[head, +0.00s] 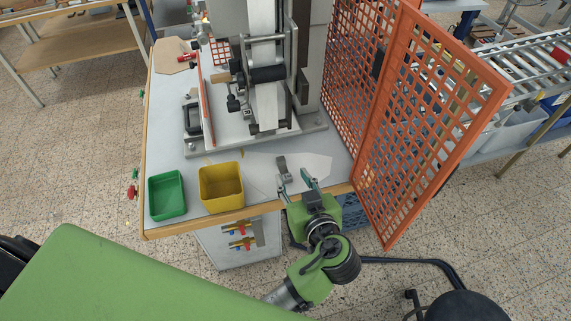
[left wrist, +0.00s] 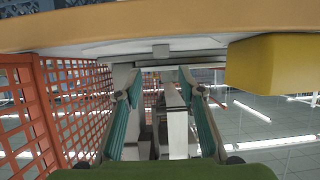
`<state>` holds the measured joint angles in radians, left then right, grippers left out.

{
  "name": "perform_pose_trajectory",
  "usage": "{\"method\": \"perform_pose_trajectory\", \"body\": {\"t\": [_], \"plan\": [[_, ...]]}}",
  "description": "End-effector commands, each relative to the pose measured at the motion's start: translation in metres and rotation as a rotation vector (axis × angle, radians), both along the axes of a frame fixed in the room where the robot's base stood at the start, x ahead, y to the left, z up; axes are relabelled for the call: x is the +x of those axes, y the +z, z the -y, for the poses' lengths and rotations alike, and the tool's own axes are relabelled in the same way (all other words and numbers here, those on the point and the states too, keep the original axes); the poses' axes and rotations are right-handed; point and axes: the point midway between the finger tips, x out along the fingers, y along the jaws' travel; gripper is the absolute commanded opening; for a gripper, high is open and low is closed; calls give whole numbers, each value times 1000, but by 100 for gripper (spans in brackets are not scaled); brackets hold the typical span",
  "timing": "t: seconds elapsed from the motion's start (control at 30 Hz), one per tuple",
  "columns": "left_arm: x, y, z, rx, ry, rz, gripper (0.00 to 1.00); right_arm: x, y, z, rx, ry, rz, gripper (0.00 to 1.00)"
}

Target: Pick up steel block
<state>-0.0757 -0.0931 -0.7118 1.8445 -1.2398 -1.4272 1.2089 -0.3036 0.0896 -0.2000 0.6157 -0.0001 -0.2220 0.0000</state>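A small grey steel block (head: 282,163) stands on the table near its front edge, on or beside a pale sheet. My left gripper (head: 293,176) is at the front edge, just on the near side of the block. Its fingers are spread apart with nothing between them. In the left wrist view the picture is upside down; the block (left wrist: 160,51) shows small and grey against the tabletop, ahead of the open left gripper (left wrist: 160,75) and roughly centred between the teal finger pads. It looks apart from both fingers. My right gripper is not in view.
A yellow bin (head: 221,195) and a green bin (head: 167,200) stand left of the block on the table (head: 250,158). The stamping machine (head: 262,100) rises behind. An orange mesh guard (head: 430,110) closes the right side. A stool (head: 470,306) stands at lower right.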

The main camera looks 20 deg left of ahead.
Motion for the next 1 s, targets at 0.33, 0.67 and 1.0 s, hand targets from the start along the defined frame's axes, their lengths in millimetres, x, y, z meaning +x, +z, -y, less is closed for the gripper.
{"method": "perform_pose_trajectory", "body": {"t": [0.33,0.67,1.0], "plan": [[31,-15,-23,2,-1,-2,36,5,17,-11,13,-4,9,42],[57,-20,-43,5,0,-4,36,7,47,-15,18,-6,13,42],[70,-32,-52,0,-1,-3,36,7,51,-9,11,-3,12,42]]}}
